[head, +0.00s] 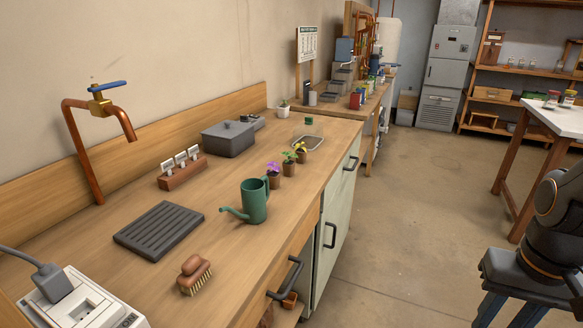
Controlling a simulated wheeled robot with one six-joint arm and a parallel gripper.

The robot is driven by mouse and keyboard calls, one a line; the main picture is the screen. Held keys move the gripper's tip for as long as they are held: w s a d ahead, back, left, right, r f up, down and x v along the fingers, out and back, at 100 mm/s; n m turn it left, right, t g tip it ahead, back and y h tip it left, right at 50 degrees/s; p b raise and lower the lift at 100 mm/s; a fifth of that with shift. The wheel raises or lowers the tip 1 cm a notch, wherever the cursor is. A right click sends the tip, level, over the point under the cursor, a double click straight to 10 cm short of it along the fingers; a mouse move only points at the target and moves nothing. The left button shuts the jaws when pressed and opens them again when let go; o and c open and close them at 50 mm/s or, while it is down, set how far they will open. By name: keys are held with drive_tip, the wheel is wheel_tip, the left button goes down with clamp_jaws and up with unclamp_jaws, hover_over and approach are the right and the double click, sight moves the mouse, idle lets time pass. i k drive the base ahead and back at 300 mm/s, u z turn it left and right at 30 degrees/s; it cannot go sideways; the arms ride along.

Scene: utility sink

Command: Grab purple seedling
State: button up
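The purple seedling (273,169) stands upright in a small brown pot on the wooden counter, just behind the green watering can (255,201). The can stands close in front of it and may overlap its pot a little. A green seedling (289,158) and a yellow-flowered seedling (301,149) stand in similar pots in a row behind it. My gripper is not in view; only dark parts of my arm show at the right edge, well apart from the counter.
A dark slatted mat (158,230), a brush (194,274) and a white socket box (82,302) lie nearer on the counter. A grey lidded box (228,139), label rack (182,170) and copper tap (92,150) stand along the wall. The floor (400,210) right of the counter is clear.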

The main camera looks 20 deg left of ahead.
sight(274, 176)
drive_tip(key=u, duration=0.4)
drive_tip(key=i, duration=1.05)
drive_tip(key=u, duration=0.55)
